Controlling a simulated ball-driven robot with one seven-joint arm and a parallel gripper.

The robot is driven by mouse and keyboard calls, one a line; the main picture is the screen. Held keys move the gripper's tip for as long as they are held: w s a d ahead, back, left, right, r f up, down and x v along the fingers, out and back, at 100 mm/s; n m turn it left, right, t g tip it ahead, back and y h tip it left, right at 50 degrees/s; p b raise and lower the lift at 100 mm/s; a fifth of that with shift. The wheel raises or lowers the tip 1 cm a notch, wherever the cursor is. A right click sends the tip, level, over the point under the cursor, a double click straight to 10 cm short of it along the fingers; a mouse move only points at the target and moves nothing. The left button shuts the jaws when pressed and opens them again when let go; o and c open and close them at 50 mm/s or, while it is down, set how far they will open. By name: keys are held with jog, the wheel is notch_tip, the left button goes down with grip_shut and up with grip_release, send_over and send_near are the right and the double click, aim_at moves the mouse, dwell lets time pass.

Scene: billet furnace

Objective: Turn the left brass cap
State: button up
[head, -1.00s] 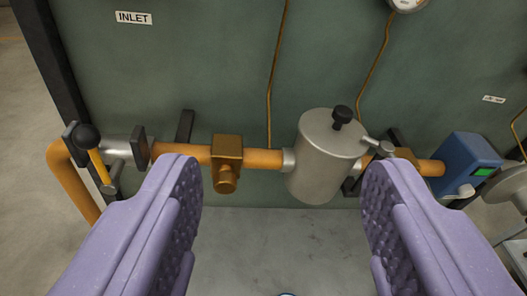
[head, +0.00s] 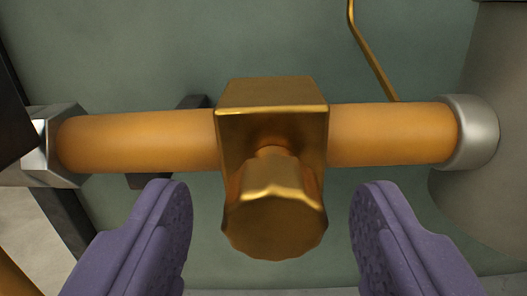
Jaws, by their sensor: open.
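The left brass cap (head: 273,212) is a faceted brass knob on the front of a square brass block (head: 271,92). The block sits on an orange pipe (head: 392,133). My gripper (head: 272,205) is open and empty, with one purple padded finger to the left of the cap and one to the right. There is a gap between each finger and the cap; neither appears to touch it. The cap is fully in view.
A silver collar (head: 478,132) joins the pipe to a grey cylinder (head: 478,205) at the right. A silver hex fitting (head: 48,150) and a dark bracket stand at the left. A green panel (head: 150,55) with a thin brass tube (head: 372,50) is behind.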

jog(key=shift+w, duration=0.85)
jog(key=c, duration=1)
jog(key=shift+c, duration=0.2)
